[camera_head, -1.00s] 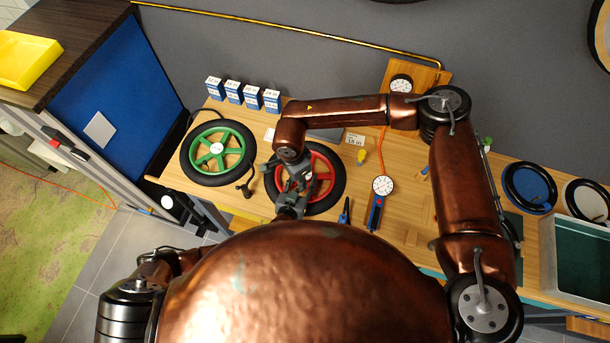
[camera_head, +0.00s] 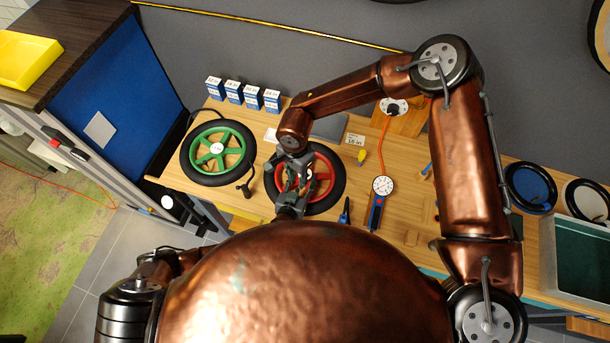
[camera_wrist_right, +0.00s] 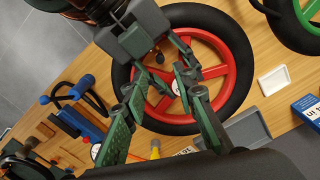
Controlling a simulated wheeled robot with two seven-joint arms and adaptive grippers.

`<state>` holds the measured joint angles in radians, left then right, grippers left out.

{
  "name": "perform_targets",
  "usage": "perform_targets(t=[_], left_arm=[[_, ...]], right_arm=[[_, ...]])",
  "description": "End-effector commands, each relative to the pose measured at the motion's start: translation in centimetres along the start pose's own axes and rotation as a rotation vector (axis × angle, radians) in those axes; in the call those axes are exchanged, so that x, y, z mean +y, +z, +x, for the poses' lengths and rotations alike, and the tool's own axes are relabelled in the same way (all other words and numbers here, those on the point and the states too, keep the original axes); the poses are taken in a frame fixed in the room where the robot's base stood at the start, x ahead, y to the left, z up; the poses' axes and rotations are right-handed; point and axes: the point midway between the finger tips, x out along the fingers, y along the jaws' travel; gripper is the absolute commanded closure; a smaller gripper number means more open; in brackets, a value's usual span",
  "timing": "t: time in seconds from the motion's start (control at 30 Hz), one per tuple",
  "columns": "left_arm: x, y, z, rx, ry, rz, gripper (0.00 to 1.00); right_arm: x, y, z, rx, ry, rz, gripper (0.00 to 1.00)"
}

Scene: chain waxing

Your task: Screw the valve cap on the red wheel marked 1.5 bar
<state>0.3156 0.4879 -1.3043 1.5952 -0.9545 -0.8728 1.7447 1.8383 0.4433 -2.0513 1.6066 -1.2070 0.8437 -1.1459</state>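The red wheel (camera_head: 322,199) with a black tyre lies flat on the bench; it fills the upper middle of the right wrist view (camera_wrist_right: 237,62). My right gripper (camera_head: 291,180) is over the left side of this wheel. In the right wrist view its green fingers (camera_wrist_right: 160,100) reach up over the wheel. Another dark gripper body (camera_wrist_right: 140,35), apparently my left gripper, meets it from above there. The fingers overlap near the rim, so their gap and any grip are unclear. I cannot make out the valve cap, and the wheel's pressure mark is unreadable.
A green wheel (camera_head: 240,151) lies to the left of the red one. Several blue-white boxes (camera_head: 233,92) stand behind. My torso hides the bench front.

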Motion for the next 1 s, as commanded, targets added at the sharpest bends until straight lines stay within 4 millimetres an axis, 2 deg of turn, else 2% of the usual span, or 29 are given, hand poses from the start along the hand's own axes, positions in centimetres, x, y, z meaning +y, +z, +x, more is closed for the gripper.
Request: perform_targets(t=[0.5, 0.67, 0.93, 1.0], left_arm=[[0.0, -0.1, 0.0, 0.001, -0.001, 0.001, 1.0], [0.0, -0.1, 0.0, 0.001, 0.0, 0.0, 1.0], [0.0, -0.1, 0.0, 0.001, 0.0, 0.0, 1.0], [0.0, -0.1, 0.0, 0.001, 0.0, 0.0, 1.0]], right_arm=[[0.1, 0.0, 6.8, 0.001, 0.002, 0.0, 0.74], [0.0, 0.0, 7.6, 0.001, 0.0, 0.0, 0.74], [0.0, 0.0, 7.7, 0.001, 0.0, 0.0, 0.74], [0.0, 0.0, 7.7, 0.001, 0.0, 0.0, 0.78]])
